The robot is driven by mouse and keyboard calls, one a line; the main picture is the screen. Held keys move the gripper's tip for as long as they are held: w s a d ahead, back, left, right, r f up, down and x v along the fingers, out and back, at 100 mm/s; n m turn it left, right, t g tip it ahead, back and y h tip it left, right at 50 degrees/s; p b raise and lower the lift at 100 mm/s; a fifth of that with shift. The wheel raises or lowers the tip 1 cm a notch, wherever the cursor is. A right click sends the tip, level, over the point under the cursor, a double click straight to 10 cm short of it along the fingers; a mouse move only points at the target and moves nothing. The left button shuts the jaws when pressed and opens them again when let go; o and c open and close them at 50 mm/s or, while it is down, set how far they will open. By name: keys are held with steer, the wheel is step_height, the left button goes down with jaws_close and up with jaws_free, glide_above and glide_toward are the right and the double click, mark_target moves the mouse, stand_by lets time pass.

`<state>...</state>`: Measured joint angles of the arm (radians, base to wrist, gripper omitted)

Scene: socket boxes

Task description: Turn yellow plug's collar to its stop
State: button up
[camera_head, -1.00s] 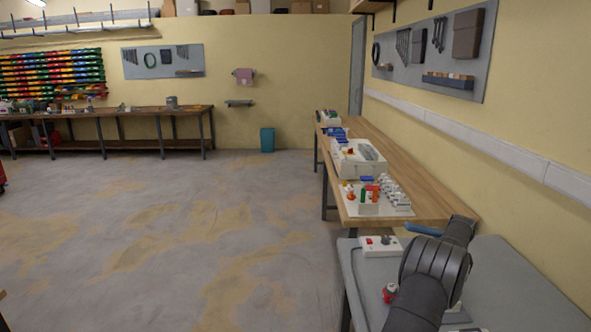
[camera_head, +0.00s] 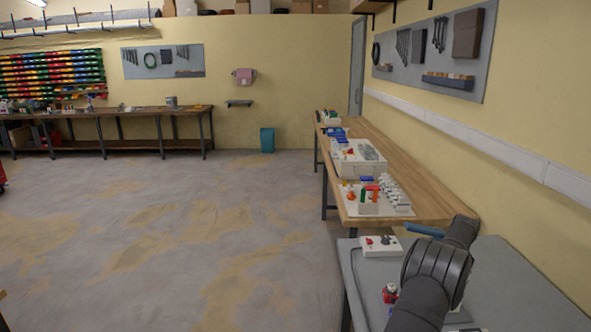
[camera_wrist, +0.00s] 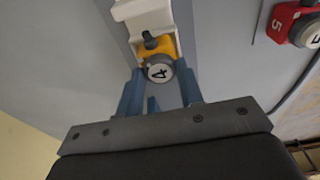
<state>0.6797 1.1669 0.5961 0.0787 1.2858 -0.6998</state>
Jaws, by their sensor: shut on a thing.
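The yellow plug (camera_wrist: 152,47) is in the wrist view at top centre, up against a white socket box (camera_wrist: 148,18). Its grey round end (camera_wrist: 159,72) bears a black 4, turned in the picture. My gripper (camera_wrist: 161,78) has its two blue fingers on either side of that end and is shut on the plug. Whether the fingers bear on the collar alone cannot be told.
A red plug (camera_wrist: 291,22) marked 5 lies to the right in the wrist view, with a dark cable near it. In the head view a white box (camera_head: 378,252) with red and dark parts stands on the grey table (camera_head: 520,290). A wooden bench (camera_head: 425,200) stands beyond.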

steer(key=shift+a, duration=0.1)
steer(key=shift+n, duration=1.4)
steer(key=o, duration=1.6)
steer(key=shift+r, duration=3)
